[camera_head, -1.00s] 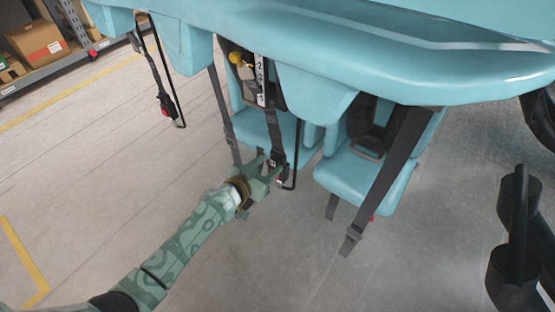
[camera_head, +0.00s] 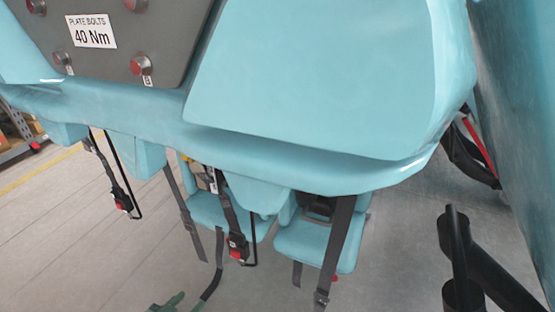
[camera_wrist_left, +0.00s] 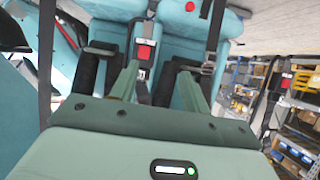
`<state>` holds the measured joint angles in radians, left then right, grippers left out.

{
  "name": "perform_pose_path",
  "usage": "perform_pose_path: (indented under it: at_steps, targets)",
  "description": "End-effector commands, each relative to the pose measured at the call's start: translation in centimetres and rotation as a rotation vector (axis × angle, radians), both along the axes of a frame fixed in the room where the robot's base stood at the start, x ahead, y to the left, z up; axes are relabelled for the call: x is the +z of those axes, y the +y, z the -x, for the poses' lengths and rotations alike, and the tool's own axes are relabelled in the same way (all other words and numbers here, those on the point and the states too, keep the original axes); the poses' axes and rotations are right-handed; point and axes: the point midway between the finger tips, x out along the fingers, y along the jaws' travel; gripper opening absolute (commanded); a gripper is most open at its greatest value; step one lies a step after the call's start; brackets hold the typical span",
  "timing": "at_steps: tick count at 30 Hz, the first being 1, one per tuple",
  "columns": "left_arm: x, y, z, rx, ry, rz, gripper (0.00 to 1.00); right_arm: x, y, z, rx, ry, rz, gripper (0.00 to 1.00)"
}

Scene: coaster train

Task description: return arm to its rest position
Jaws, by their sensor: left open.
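My left gripper (camera_head: 167,303) shows only as a green tip at the bottom edge of the head view, below the hanging seats and apart from them. In the left wrist view its two green fingers (camera_wrist_left: 158,75) are spread with nothing held between them. A black buckle with a red button (camera_wrist_left: 143,52) shows beyond the fingers there. In the head view a red-button buckle (camera_head: 238,250) hangs on a strap at the middle seat (camera_head: 205,208). Most of my left arm is out of the head view. My right gripper is not in view.
The turquoise train body (camera_head: 330,90) fills the top, with a grey bolt panel (camera_head: 120,40). Another seat (camera_head: 312,245) and loose straps (camera_head: 335,250) hang below it. Black posts (camera_head: 460,255) stand at the right. Grey floor (camera_head: 75,240) is open at lower left.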

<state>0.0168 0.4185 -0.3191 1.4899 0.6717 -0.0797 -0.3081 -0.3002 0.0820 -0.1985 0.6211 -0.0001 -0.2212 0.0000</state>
Motion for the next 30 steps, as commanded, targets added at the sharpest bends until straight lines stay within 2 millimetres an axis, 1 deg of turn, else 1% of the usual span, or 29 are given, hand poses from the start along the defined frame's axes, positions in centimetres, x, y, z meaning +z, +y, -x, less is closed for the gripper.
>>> perform_pose_path:
  at_steps: [1,2,3,5,6,8,9,11,12,14,15,18,21,24,30]
  targets:
    - [-3.3,1.3,1.9,0.022,0.084,-0.046,0.46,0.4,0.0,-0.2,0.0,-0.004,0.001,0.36]
    - [-5.3,2.0,3.4,0.035,0.139,-0.073,0.46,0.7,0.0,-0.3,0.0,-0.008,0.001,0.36]
    - [-8.0,2.9,5.8,0.051,0.215,-0.111,0.46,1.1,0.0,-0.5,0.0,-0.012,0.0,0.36]
    - [-11.5,4.1,9.8,0.069,0.328,-0.164,0.46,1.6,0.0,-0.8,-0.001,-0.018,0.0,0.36]
    - [-13.6,4.6,12.7,0.077,0.403,-0.195,0.46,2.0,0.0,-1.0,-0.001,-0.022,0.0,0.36]
    - [-16.3,5.1,17.6,0.084,0.515,-0.236,0.46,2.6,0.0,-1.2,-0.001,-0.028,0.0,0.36]
    - [-17.8,5.3,21.0,0.083,0.588,-0.263,0.46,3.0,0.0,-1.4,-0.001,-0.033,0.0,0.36]
    - [-19.6,5.3,26.3,0.077,0.695,-0.299,0.46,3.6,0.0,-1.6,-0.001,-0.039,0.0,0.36]
    - [-20.4,5.2,29.7,0.071,0.761,-0.318,0.46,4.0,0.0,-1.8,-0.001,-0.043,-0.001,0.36]
    - [-21.2,4.7,34.7,0.054,0.852,-0.343,0.46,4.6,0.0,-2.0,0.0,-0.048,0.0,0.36]
    - [-21.4,4.2,37.8,0.041,0.905,-0.355,0.46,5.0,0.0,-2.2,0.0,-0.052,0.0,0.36]
    - [-21.3,2.9,43.9,0.01,1.008,-0.368,0.46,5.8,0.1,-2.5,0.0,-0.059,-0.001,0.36]
    - [-20.8,1.4,47.6,0.002,1.064,-0.351,0.46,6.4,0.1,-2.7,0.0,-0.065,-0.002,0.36]
    - [-20.3,0.3,49.1,-0.001,1.083,-0.334,0.46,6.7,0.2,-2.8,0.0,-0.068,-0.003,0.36]
    - [-20.3,0.2,49.3,-0.001,1.086,-0.333,0.46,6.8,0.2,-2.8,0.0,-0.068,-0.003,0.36]
